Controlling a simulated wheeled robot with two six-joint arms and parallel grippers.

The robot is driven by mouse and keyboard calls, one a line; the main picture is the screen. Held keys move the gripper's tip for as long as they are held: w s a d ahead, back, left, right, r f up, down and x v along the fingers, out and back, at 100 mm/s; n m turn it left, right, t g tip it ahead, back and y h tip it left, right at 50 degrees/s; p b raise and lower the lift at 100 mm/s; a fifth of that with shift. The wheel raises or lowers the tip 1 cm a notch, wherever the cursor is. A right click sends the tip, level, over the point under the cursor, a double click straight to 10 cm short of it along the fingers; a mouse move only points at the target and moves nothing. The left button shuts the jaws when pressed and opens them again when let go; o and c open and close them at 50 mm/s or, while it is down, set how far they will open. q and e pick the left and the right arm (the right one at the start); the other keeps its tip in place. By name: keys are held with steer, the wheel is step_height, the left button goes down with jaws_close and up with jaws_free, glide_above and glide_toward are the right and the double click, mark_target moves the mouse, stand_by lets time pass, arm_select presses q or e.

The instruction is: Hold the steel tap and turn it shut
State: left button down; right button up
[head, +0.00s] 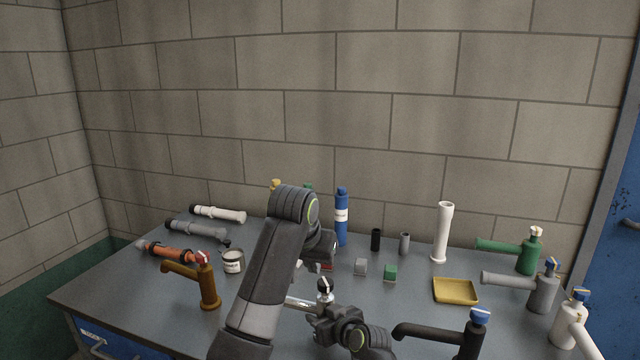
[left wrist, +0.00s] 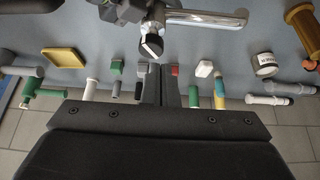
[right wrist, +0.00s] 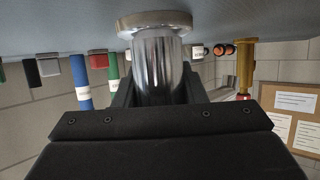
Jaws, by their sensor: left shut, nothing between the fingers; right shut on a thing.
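The steel tap (head: 298,303) stands near the front middle of the table, its shiny spout pointing left in the head view. Its knob (head: 324,285) is black with a white mark; it shows larger in the left wrist view (left wrist: 151,44). My right gripper (head: 318,313) is shut around the tap's upright body, seen close up in the right wrist view (right wrist: 158,68) with its round base. My left gripper (left wrist: 160,85) is shut and empty, behind and apart from the knob. My left arm hides part of the table in the head view.
Other taps stand close by: an orange one (head: 208,285) to the left, a black one (head: 470,335) to the right, with green, grey and white ones beyond.

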mark_target(324, 287)
arm_select(q)
step_height(324, 287, down, 6)
steer(key=d, duration=0.2)
steer(key=shift+s+d, duration=0.15)
steer(key=shift+s, duration=0.1)
stand_by(0.6)
steer(key=shift+w, duration=0.25)
stand_by(0.5)
steer(key=shift+w+a, duration=0.1)
steer(key=shift+a, duration=0.4)
steer(key=shift+w+a, duration=0.15)
steer(key=shift+a, duration=0.15)
stand_by(0.4)
steer(key=shift+a, duration=0.1)
